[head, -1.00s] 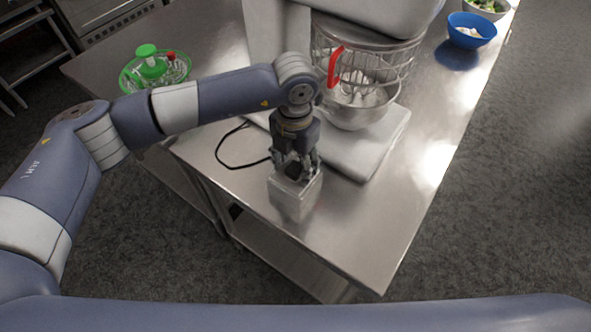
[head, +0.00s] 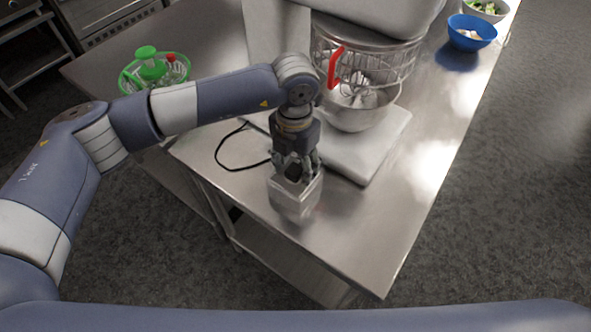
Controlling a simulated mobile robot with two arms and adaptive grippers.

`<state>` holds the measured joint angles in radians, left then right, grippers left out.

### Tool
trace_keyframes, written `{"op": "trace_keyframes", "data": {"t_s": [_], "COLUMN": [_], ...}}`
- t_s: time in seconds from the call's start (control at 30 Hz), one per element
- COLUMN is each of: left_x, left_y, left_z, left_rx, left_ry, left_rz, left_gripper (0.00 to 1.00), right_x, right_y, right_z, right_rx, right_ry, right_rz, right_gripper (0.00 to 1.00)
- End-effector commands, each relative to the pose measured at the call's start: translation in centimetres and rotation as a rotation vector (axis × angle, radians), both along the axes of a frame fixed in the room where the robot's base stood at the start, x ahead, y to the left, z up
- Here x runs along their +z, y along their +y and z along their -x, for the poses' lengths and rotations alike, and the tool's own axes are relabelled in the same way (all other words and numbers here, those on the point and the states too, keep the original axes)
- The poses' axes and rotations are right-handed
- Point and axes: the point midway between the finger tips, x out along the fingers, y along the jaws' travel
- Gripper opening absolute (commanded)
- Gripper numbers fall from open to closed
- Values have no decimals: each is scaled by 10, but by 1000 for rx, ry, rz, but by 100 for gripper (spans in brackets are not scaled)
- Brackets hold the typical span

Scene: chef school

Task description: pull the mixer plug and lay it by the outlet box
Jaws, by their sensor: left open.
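The mixer (head: 353,160) stands on the steel table, with its wire guard and steel bowl (head: 362,108) in view. Its black cord (head: 219,158) loops over the table to the outlet box (head: 296,201), a small grey metal box near the table's front corner. The black plug (head: 293,172) is at the top of the box, partly hidden by my gripper fingers. My left gripper (head: 297,170) points down over the box. It is open, with its fingers on either side of the plug. My right gripper is not in view.
A blue bowl (head: 471,34) and a white bowl of greens (head: 487,9) stand at the far right. Bare steel table (head: 330,240) lies in front and to the right of the box.

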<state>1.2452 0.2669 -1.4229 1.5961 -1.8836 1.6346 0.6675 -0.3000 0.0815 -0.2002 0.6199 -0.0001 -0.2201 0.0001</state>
Motion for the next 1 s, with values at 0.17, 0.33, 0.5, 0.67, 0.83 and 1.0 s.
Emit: {"op": "trace_keyframes", "data": {"t_s": [0.17,0.33,0.5,0.67,0.83,1.0], "left_x": [0,-1,-1,0,0,0], "left_y": [0,0,0,0,0,0], "left_z": [0,0,0,0,0,0], "left_rx": [0,0,0,0,0,0], "left_ry": [0,0,0,0,0,0], "left_rz": [0,0,0,0,0,0], "left_gripper": [53,53,53,53,53,17], "right_x": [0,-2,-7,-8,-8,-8], "right_y": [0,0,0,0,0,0], "right_z": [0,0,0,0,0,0], "right_rx": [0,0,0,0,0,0], "right_ry": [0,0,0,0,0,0], "right_rz": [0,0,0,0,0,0], "right_gripper": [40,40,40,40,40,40]}}
